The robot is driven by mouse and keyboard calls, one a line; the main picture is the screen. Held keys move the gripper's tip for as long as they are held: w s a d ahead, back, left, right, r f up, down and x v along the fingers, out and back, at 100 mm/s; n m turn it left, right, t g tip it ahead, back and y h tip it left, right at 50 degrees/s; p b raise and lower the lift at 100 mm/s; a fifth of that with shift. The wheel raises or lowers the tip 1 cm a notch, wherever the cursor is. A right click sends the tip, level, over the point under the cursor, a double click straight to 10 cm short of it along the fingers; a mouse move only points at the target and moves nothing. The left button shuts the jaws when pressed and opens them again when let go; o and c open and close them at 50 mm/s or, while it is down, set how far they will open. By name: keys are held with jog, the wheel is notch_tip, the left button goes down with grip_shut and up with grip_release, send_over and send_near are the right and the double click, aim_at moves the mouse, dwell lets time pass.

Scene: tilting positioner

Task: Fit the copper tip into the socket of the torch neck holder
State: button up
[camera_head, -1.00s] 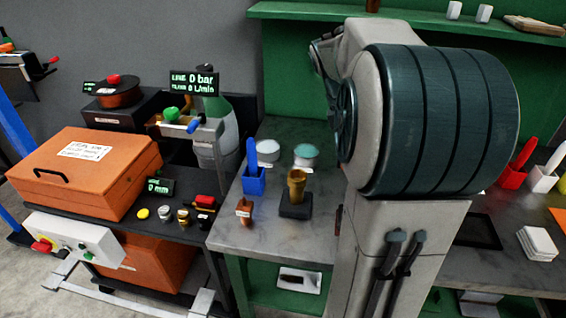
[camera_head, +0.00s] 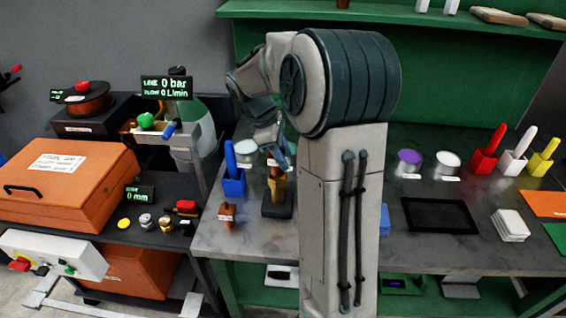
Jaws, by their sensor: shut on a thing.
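The torch neck holder (camera_head: 278,190) is a brass-coloured upright piece on a black base (camera_head: 278,207) on the grey bench. My gripper (camera_head: 277,164) is directly above it, pointing down, with its jaws closed on a small dark brown piece, seemingly the copper tip (camera_head: 276,171). The tip is mostly hidden by the fingers. It is at the holder's upper end; I cannot tell whether it is inside the socket or just above it. Another copper-coloured piece with a white label (camera_head: 228,214) stands on the bench to the left.
A blue holder (camera_head: 233,184) stands close left of my gripper, with a pale round tub (camera_head: 246,147) behind. An orange case (camera_head: 70,180) and gauge displays are further left. Purple and white tubs, a dark tray (camera_head: 440,216) and coloured holders occupy the right bench.

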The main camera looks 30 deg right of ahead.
jog(key=shift+f, duration=1.65)
jog(key=shift+f, duration=0.2)
jog(key=o, duration=1.3)
jog(key=shift+c, duration=0.2)
jog(key=shift+r, duration=0.1)
jog(key=v, duration=1.1)
jog(key=s+a+f+m+t+y, duration=0.1)
jog(key=s+a+m, duration=0.4)
jog(key=s, duration=0.5)
jog(key=s+a+f+m+t+y, duration=0.2)
jog(key=s+a+m+t, duration=0.3)
jog(key=s, duration=0.6)
jog(key=shift+a+f+m+y, duration=0.35)
jog(key=shift+a+f, duration=0.25)
jog(key=shift+a, duration=0.25)
